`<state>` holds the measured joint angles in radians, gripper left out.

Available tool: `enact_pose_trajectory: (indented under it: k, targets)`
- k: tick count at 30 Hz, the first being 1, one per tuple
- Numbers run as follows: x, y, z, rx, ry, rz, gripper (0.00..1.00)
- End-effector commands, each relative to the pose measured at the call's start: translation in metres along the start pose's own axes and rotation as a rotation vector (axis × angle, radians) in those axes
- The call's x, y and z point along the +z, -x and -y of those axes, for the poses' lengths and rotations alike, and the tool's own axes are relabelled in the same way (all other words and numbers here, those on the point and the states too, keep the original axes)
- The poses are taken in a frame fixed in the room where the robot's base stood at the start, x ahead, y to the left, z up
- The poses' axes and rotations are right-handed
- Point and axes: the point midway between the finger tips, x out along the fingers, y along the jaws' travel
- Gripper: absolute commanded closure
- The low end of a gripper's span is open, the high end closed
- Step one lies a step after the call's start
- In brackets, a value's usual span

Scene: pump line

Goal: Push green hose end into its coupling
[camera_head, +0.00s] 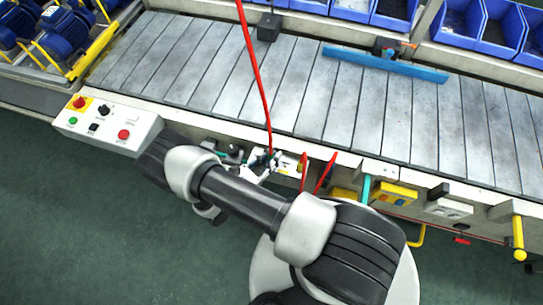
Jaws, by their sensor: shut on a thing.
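My gripper (263,162) shows as a small dark and pale cluster at the conveyor's front edge, partly behind my arm. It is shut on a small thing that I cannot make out. A red hose (256,75) comes down from above and ends at or right beside the gripper; I cannot tell if they touch. A short teal-green piece (366,188), possibly the green hose, stands upright under the front edge, to the right of the gripper and apart from it. I cannot make out the green hose end or its coupling.
A slatted conveyor (200,65) runs behind, with a blue bar (385,64) on it. A control box (108,124) with buttons is at left. Two red lengths (325,174) and a yellow block (394,194) sit right of the gripper. Green floor is clear at lower left.

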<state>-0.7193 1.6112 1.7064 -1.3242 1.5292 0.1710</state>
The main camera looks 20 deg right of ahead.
Motion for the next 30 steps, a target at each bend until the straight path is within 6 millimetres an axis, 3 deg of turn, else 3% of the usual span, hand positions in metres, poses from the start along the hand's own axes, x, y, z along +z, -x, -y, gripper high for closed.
enact_pose_trajectory:
  k: [8, 9, 18, 30]
  targets:
    - [-0.0013, 0.0, 0.0001, 0.0, 0.0, -0.001, 1.0]
    - [-0.0014, 0.0, 0.0002, 0.0, 0.0, -0.001, 0.83]
    - [-0.0012, 0.0, 0.0001, 0.0, 0.0, 0.0, 0.63]
    - [-0.0011, 0.0, 0.0, 0.0, 0.0, 0.0, 0.55]
